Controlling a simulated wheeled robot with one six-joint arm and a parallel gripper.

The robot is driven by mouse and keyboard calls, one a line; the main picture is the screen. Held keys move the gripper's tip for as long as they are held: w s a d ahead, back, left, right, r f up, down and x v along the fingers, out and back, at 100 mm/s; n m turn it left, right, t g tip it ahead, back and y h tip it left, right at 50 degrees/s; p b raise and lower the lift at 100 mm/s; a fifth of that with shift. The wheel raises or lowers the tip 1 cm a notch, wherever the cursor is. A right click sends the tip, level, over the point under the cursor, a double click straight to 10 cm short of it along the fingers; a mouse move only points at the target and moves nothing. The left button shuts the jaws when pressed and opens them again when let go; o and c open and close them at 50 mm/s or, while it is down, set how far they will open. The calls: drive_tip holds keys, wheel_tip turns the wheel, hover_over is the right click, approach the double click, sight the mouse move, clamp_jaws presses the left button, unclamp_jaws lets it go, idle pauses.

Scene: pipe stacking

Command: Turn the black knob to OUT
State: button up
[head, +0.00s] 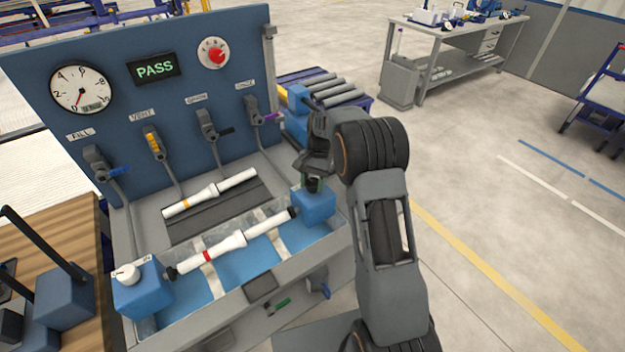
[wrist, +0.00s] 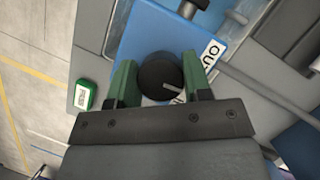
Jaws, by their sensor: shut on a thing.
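The black knob (wrist: 158,74) sits on top of a blue block (wrist: 146,32). In the head view the blue block (head: 318,209) stands at the right end of the trough, and the knob is mostly hidden. The knob's pale pointer line points right and slightly down in the wrist view, between the OUT label (wrist: 210,53) and a second, partly covered label (wrist: 179,99). My gripper (wrist: 160,80) has its green fingers on both sides of the knob and is shut on it. In the head view my gripper (head: 312,182) comes down from above.
A white pipe with a red band (head: 225,245) spans the trough between two blue blocks. A white knob (head: 127,273) tops the left block. Another white pipe (head: 210,194) lies on the dark mat. The panel carries a gauge (head: 82,90), a PASS display (head: 154,69) and several valves.

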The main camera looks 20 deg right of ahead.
drive_tip(key=n+h, duration=0.1)
drive_tip(key=n, duration=0.2)
drive_tip(key=shift+n+h+p, duration=0.3)
drive_tip(key=shift+n+p, duration=0.05)
drive_tip(key=shift+n, duration=0.05)
drive_tip(key=n+h, duration=0.1)
drive_tip(key=n, duration=0.2)
drive_tip(key=shift+n+g, duration=0.3)
drive_tip(key=n+h, duration=0.1)
drive_tip(key=n, duration=0.2)
drive_tip(key=n+h, duration=0.1)
drive_tip(key=n, duration=0.2)
drive_tip(key=shift+h, duration=0.3)
drive_tip(key=shift+n+t, duration=0.3)
drive_tip(key=shift+t, duration=0.1)
drive_tip(key=o, duration=0.9)
drive_tip(key=shift+r, duration=0.1)
drive_tip(key=v, duration=1.3)
drive_tip(key=shift+w+r, duration=0.15)
drive_tip(key=shift+r, duration=0.1)
